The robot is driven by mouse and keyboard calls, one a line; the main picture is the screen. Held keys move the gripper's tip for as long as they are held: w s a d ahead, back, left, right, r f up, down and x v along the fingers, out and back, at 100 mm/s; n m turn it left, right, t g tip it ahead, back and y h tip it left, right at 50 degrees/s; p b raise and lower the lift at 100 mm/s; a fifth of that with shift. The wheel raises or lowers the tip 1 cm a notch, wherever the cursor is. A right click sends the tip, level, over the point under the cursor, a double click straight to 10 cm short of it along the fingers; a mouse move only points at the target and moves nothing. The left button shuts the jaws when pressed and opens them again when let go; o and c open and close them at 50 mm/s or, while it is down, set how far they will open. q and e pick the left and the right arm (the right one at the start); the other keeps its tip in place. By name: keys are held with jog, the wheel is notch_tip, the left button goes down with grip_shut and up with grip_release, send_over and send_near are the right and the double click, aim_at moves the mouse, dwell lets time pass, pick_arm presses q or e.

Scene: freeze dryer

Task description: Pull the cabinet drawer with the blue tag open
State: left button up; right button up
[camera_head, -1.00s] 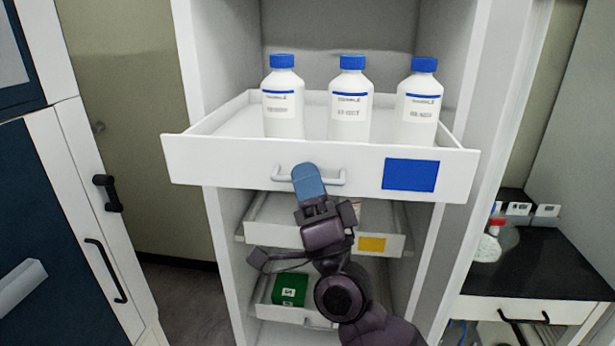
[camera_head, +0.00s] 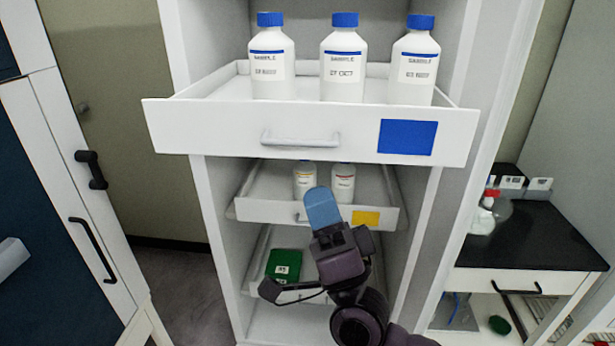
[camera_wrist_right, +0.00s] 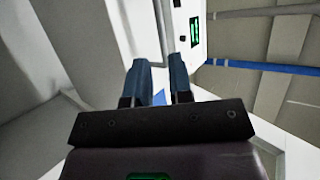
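The cabinet drawer with the blue tag (camera_head: 190,128) is pulled out from the white cabinet. Its blue tag (camera_head: 406,137) is at the right of the front, and its bar handle (camera_head: 300,139) is in the middle. Three white bottles with blue caps stand upright in it, including the middle bottle (camera_head: 343,65). My right gripper (camera_head: 321,205) is below the handle and apart from it, in front of the yellow-tag drawer. In the right wrist view its two fingers (camera_wrist_right: 160,80) stand apart with nothing held between them. My left gripper is not in view.
Below, the yellow-tag drawer (camera_head: 262,212) holds two small bottles, and a lower drawer holds a green box (camera_head: 284,265). A black-topped bench (camera_head: 540,240) stands at the right. A cabinet with black handles (camera_head: 92,247) stands at the left.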

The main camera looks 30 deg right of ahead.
jog(key=shift+v, duration=1.05)
jog(key=shift+y, duration=0.3)
jog(key=w+f+n+g+y, duration=0.1)
jog(key=w+f+n+g, duration=0.2)
jog(key=f+n+g, duration=0.5)
jog(key=w+f+n+g+y, duration=0.15)
jog(key=f+n, duration=0.25)
jog(key=f, duration=0.8)
jog(key=s+d+f+g+h, duration=0.2)
jog(key=s+f, duration=0.5)
jog(key=f, duration=0.4)
jog(key=s+d+f+g+h, duration=0.3)
jog(key=s+d+f+g, duration=0.2)
jog(key=f, duration=0.6)
jog(key=shift+s+d+h, duration=0.35)
jog(key=shift+s+d, duration=0.5)
